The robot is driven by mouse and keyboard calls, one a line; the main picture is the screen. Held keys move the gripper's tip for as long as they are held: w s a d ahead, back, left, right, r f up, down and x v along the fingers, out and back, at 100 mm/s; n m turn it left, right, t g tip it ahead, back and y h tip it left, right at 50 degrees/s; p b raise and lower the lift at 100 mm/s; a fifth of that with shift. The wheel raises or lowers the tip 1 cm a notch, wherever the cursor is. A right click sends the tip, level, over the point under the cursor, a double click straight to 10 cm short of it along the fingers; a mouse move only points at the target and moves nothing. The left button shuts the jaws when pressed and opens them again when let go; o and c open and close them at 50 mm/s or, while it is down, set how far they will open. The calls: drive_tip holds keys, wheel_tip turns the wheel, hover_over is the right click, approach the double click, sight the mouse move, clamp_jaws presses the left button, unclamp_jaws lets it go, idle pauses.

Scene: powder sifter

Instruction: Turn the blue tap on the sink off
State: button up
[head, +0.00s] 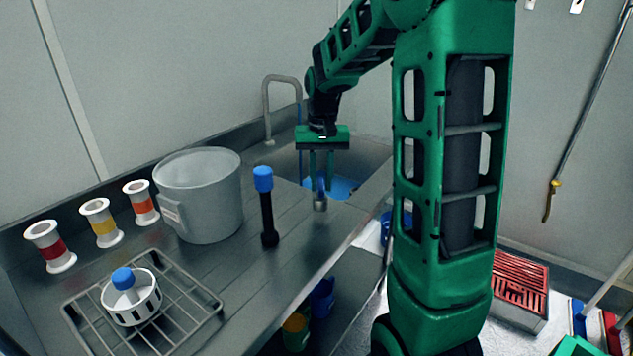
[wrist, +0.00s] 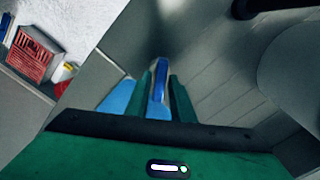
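The steel sink (head: 372,160) is set in the counter, with blue showing at its bottom (head: 345,187). A grey gooseneck spout (head: 282,80) stands behind it, and a thin blue stream (head: 299,135) hangs below its end. The blue tap handle (head: 319,183) sits on a small metal base (head: 320,203) at the sink's front side. My gripper (head: 322,176) points down over it. In the wrist view the blue handle (wrist: 159,80) lies between the two green fingers (wrist: 160,92), very close to both. I cannot tell whether they press on it.
A large steel pot (head: 205,200) and a black blue-topped tool (head: 266,210) stand left of the tap. Several spools (head: 101,225) and a wire rack (head: 190,318) with a white sifter (head: 130,300) are farther left. A red-topped grate box (head: 520,285) is on the floor.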

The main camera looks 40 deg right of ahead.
clamp_jaws()
drive_tip(key=shift+a, duration=0.3)
drive_tip(key=shift+d, duration=0.2)
drive_tip(key=shift+d, duration=0.1)
drive_tip(key=shift+n, duration=0.4)
drive_tip(key=n, duration=0.3)
drive_tip(key=shift+n, duration=0.4)
drive_tip(key=n, duration=0.6)
drive_tip(key=shift+w+r, duration=0.1)
